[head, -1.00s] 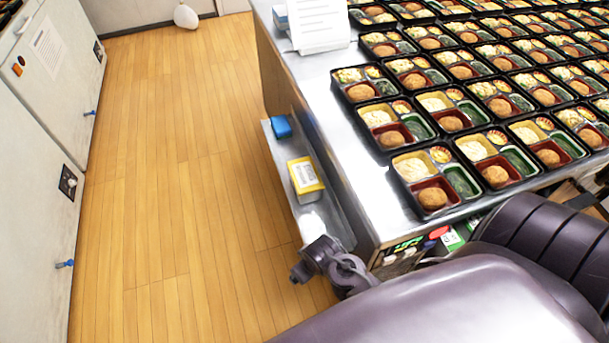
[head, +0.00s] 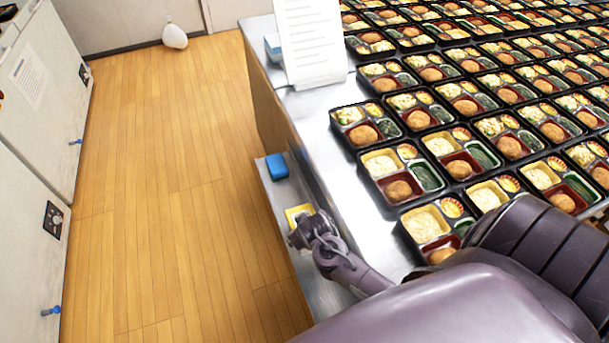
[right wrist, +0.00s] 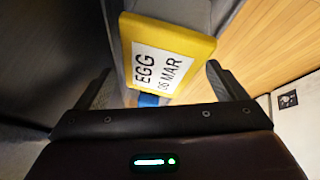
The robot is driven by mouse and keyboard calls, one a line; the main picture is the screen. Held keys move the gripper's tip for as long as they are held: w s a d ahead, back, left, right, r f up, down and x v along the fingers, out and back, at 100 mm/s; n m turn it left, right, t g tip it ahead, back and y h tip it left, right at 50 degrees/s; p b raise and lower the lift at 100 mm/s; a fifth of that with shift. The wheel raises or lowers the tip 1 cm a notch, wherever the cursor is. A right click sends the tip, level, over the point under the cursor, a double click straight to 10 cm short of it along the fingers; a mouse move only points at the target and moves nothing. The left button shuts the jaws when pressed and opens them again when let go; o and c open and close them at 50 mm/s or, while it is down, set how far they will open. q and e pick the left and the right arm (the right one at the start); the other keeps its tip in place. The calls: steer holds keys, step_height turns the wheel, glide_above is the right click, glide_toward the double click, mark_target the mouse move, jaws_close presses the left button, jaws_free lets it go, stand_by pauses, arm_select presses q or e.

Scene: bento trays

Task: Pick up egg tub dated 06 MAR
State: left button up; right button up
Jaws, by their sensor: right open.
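The egg tub has a yellow lid and a white label reading "EGG 06 MAR". In the right wrist view the egg tub (right wrist: 199,47) is upper centre, ahead of and between the fingers of my right gripper (right wrist: 158,69). The fingers are spread, and I see no contact with the tub. In the head view the egg tub (head: 295,213) is on the low side shelf, mostly hidden behind my right gripper (head: 303,229). My left gripper is not in view.
A blue item (head: 277,166) sits farther along the narrow shelf (head: 282,193). The steel counter (head: 305,130) beside it holds many bento trays (head: 402,170) and a paper sign (head: 308,45).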

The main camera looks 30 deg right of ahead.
steer(key=x, duration=0.4)
steer(key=shift+w+f, duration=0.2)
steer(key=shift+f, duration=0.1)
steer(key=shift+w+d+f, duration=0.1)
steer(key=shift+w+f, duration=0.05)
steer(key=c, duration=0.7)
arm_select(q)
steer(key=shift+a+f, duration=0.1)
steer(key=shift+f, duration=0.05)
arm_select(e)
steer(key=shift+c, duration=0.9)
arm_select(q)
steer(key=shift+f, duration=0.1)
